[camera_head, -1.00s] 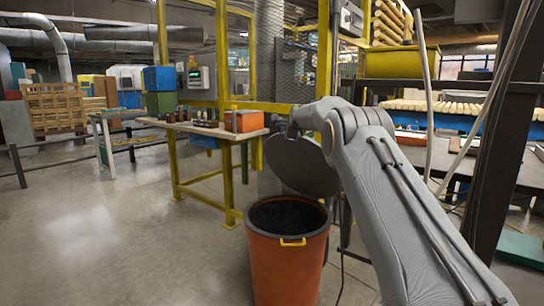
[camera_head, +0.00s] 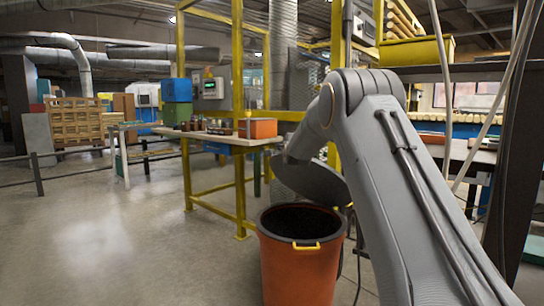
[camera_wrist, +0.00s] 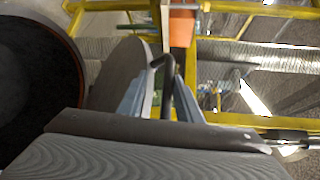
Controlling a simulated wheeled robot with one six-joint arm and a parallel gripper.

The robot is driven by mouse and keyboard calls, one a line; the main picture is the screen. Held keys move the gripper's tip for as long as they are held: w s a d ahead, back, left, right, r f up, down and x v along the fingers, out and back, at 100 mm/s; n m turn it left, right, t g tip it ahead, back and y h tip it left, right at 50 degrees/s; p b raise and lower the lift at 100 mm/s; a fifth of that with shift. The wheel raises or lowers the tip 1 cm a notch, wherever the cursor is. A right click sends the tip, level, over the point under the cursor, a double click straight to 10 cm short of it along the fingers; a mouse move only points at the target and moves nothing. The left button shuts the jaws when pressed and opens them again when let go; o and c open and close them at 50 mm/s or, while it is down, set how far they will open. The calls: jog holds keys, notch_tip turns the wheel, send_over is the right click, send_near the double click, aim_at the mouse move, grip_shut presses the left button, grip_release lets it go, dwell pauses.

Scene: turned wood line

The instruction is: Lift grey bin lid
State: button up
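The grey bin lid (camera_head: 322,184) is a round disc, off the bin and tilted, behind the orange bin's rim in the head view. The orange bin (camera_head: 300,272) stands open on the floor with a dark inside and a yellow handle. In the wrist view the lid (camera_wrist: 112,82) stands nearly edge-on beside the fingers, and the bin's dark opening (camera_wrist: 35,85) is at the left. My gripper (camera_wrist: 160,92) has its fingers about the lid's dark bent handle (camera_wrist: 166,68) and holds the lid up. My arm hides part of the lid in the head view.
A yellow-framed workbench (camera_head: 222,138) with small parts and an orange box (camera_head: 258,128) stands behind the bin. A dark post (camera_head: 508,150) and hanging cables are at the right. The concrete floor at the left is clear up to a low rail.

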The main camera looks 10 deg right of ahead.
jog(key=shift+s+a+f, duration=0.25)
jog(key=shift+s+f, duration=0.05)
jog(key=shift+f, duration=0.2)
jog(key=s+a+r+p, duration=0.1)
jog(key=s+p, duration=0.2)
jog(key=s, duration=0.5)
jog(key=shift+s+r, duration=0.15)
jog(key=shift+s, duration=0.25)
dwell(0.5)
jog(key=shift+a, duration=0.1)
